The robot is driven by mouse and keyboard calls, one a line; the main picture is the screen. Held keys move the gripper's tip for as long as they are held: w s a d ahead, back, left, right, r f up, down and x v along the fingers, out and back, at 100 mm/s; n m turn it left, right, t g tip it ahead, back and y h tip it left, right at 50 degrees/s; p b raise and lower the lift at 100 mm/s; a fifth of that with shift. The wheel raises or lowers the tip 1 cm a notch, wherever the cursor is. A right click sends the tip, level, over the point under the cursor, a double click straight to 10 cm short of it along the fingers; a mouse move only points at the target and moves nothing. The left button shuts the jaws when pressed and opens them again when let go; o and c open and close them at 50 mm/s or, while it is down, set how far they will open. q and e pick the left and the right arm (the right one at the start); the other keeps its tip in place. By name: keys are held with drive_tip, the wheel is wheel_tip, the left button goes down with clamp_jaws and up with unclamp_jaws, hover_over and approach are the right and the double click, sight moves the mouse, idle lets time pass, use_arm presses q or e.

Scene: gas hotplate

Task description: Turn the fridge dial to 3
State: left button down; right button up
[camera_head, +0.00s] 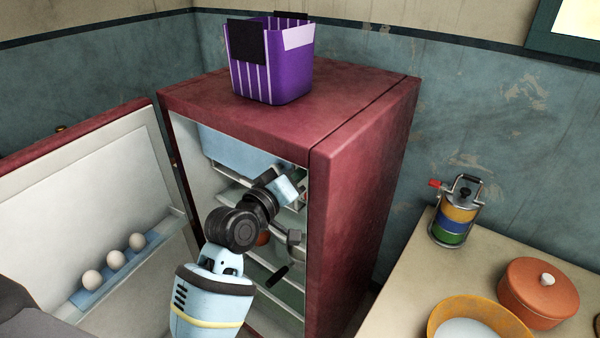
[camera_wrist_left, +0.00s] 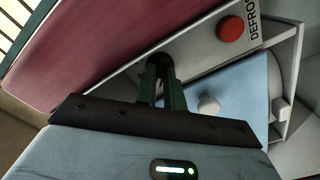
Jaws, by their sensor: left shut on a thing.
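The open fridge (camera_head: 363,160) has a dark red body and stands in the middle of the head view. My left arm reaches into its upper right part, where the fridge's side wall hides the fingertips. In the left wrist view my left gripper (camera_wrist_left: 161,72) is shut on a small dark knob, which appears to be the fridge dial (camera_wrist_left: 158,62). The dial sits on a pale panel beside a round red button (camera_wrist_left: 231,29) and the letters "DEFRO". The fingers cover most of the dial, and no numbers or pointer can be read. My right gripper is not in view.
The open fridge door (camera_head: 90,205) stands at the left with several eggs (camera_head: 115,259) on its shelf. A purple bin (camera_head: 270,65) stands on the fridge. At the right, a counter (camera_head: 400,290) holds a lantern-like canister (camera_head: 457,212), an orange pot (camera_head: 538,288) and a bowl (camera_head: 480,320).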

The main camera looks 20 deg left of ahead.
use_arm(q)
drive_tip(key=c, duration=1.5)
unclamp_jaws()
drive_tip(key=v, duration=0.7)
drive_tip(key=shift+s, duration=0.4)
drive_tip(key=shift+a, duration=0.1)
drive_tip(key=s+a+f+m+g+y, duration=0.1)
drive_tip(key=s+f+g+y, duration=0.2)
drive_tip(key=f, duration=1.1)
drive_tip(key=s+a+f+m+g+y, duration=0.1)
drive_tip(key=s+f+m+g, duration=0.3)
drive_tip(key=s+f, duration=1.9)
drive_tip(key=shift+s+f+m+g, duration=0.25)
drive_tip(key=shift+f+m+g, duration=0.1)
drive_tip(key=shift+m, duration=0.75)
